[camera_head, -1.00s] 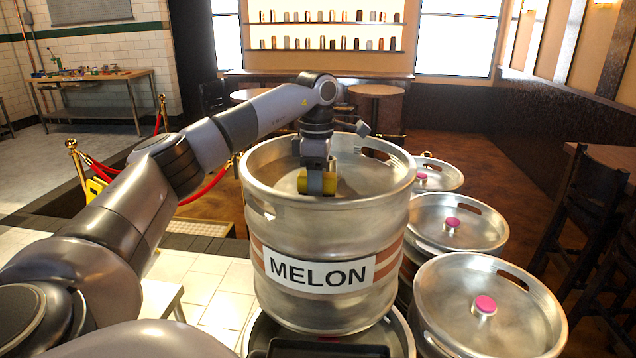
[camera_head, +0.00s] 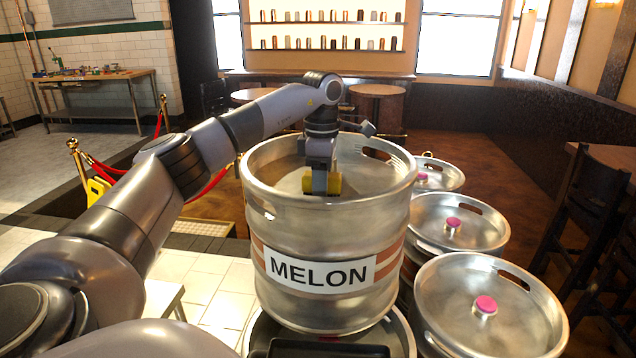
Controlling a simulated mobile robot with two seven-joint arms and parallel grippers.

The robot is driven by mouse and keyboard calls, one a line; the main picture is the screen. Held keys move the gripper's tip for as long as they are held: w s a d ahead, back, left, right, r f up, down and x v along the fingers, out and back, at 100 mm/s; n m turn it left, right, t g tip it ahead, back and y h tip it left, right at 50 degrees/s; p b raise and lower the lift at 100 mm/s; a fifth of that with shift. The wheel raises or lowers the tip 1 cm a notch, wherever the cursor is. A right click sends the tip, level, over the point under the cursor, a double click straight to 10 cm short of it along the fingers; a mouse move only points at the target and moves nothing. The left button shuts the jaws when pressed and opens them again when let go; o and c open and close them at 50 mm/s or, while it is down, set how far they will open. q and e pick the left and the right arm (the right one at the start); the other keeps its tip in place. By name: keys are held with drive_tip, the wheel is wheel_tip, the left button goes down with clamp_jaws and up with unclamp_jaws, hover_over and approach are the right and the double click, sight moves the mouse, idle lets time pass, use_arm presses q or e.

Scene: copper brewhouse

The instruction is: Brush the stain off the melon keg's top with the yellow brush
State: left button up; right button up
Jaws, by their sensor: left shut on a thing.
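The melon keg (camera_head: 335,240) is a steel keg with orange bands and a white MELON label, standing upright on top of another keg in the middle of the head view. My left gripper (camera_head: 320,184) reaches down inside the keg's rim, over its recessed top. I cannot make out the stain. My right gripper is not in view.
Several steel kegs with pink caps stand close on the right, the nearest keg (camera_head: 540,310) at front. A red rope barrier (camera_head: 205,187) and a yellow sign (camera_head: 97,190) are at left. Dark chairs (camera_head: 590,215) stand at far right.

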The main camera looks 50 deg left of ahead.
use_arm(q)
drive_tip(key=shift+w+d, duration=0.3)
drive_tip(key=shift+d, duration=0.15)
drive_tip(key=shift+s+a, duration=0.75)
drive_tip(key=shift+a, duration=0.2)
drive_tip(key=shift+r, duration=0.95)
